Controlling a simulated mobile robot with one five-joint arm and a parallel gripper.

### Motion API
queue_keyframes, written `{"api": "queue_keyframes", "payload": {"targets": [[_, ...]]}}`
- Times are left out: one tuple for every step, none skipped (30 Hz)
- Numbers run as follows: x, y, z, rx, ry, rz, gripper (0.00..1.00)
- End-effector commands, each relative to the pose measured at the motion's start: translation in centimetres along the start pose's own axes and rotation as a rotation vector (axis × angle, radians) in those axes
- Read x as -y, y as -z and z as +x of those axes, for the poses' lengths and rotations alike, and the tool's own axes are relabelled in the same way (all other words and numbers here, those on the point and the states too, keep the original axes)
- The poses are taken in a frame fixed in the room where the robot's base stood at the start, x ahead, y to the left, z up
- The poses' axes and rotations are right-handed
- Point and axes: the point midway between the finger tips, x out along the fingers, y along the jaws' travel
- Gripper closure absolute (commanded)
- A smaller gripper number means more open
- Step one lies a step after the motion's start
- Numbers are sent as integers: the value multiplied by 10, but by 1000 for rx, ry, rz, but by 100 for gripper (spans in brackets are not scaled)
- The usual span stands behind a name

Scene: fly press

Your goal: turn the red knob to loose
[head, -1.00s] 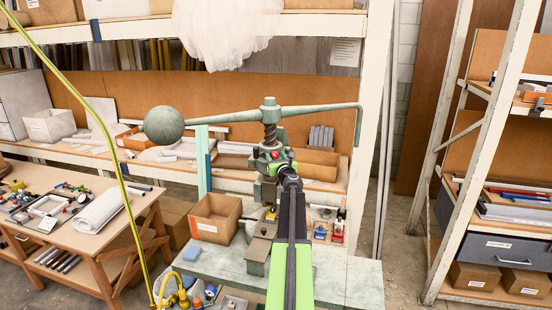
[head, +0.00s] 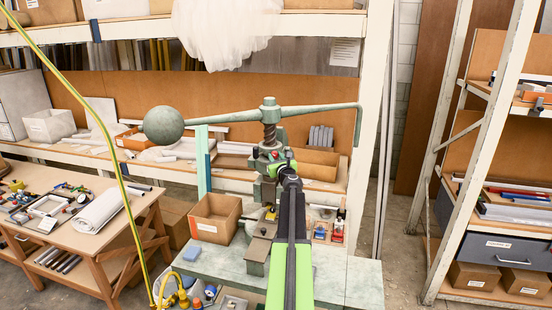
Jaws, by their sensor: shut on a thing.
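The green fly press (head: 269,120) stands on the pale bench, with its long bar and ball weight across the top. The small red knob (head: 275,156) shows on the press body just below the screw, partly hidden by my gripper. My gripper (head: 281,165) is at the far end of my green and black arm, right at the knob, and is shut on it. The fingertips are small and partly covered by my own wrist. The knob's markings are too small to read.
A cardboard box (head: 215,217) and a blue block (head: 192,254) sit on the bench left of the press. Small red and blue items stand to its right. The ball weight (head: 164,125) hangs out left, and a yellow-green hose (head: 103,117) crosses the left side.

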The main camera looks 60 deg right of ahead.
Motion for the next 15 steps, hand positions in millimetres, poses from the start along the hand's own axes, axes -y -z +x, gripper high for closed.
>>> {"api": "queue_keyframes", "payload": {"targets": [[0, 0, 0, 0, 0, -32, 100], [0, 0, 0, 0, 0, -53, 100], [0, 0, 0, 0, -1, -85, 100], [0, 0, 0, 0, -1, -109, 100], [0, 0, 0, 0, -1, -135, 100], [0, 0, 0, 0, -1, -169, 100], [0, 0, 0, 0, -1, -195, 100], [0, 0, 0, 0, -1, -220, 100], [0, 0, 0, 0, -1, -254, 100], [0, 0, 0, 0, -1, -279, 100], [0, 0, 0, 0, -1, -303, 100], [0, 0, 0, 0, -1, -335, 100], [0, 0, 0, 0, -1, -358, 100], [0, 0, 0, 0, -1, -382, 100], [0, 0, 0, 0, -1, -411, 100]]}}
